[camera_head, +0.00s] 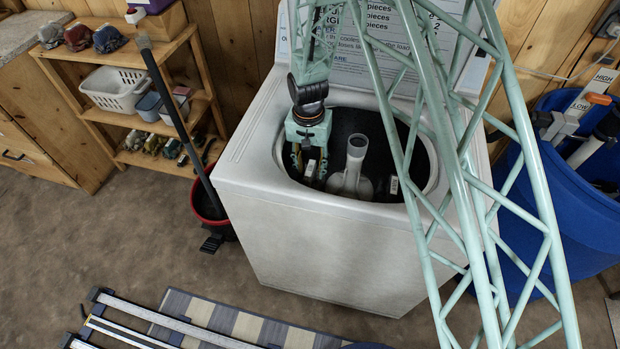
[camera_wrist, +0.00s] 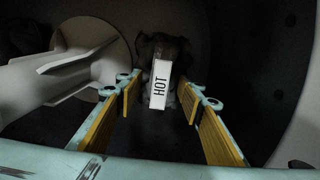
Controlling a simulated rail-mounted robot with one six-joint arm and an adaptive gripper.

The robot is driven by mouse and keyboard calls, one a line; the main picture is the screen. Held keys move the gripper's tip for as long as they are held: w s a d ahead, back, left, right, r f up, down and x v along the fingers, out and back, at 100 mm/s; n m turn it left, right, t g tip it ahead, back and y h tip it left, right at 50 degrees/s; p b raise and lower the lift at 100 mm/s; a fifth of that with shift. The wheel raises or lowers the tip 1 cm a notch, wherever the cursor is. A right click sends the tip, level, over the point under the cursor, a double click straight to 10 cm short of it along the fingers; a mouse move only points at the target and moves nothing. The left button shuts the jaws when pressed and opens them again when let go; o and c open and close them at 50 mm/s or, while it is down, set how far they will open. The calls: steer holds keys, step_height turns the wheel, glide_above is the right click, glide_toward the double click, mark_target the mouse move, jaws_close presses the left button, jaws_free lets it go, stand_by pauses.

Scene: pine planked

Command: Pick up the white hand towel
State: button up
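My gripper (camera_head: 305,167) reaches down into the open drum of a white top-loading washer (camera_head: 320,240). In the wrist view my gripper (camera_wrist: 160,100) is open, its two yellow-padded fingers spread apart. Between and just beyond the fingertips is a small dark, brownish item (camera_wrist: 173,48) with a white label (camera_wrist: 159,84) reading "HOT". I cannot tell whether the fingers touch it. The label also shows beside my fingers in the head view (camera_head: 311,170). I cannot make out a white hand towel in either view; the drum is dark.
The pale agitator (camera_head: 352,165) stands in the drum, right of my gripper; it is at left in the wrist view (camera_wrist: 60,80). Another white label (camera_head: 394,186) shows by the drum's right wall. A blue bin (camera_head: 575,200) is right of the washer, a wooden shelf (camera_head: 130,118) left.

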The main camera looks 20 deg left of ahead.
steer(key=shift+c, duration=0.6)
steer(key=c, duration=0.9)
steer(key=shift+r+p, duration=1)
steer(key=shift+r, duration=4)
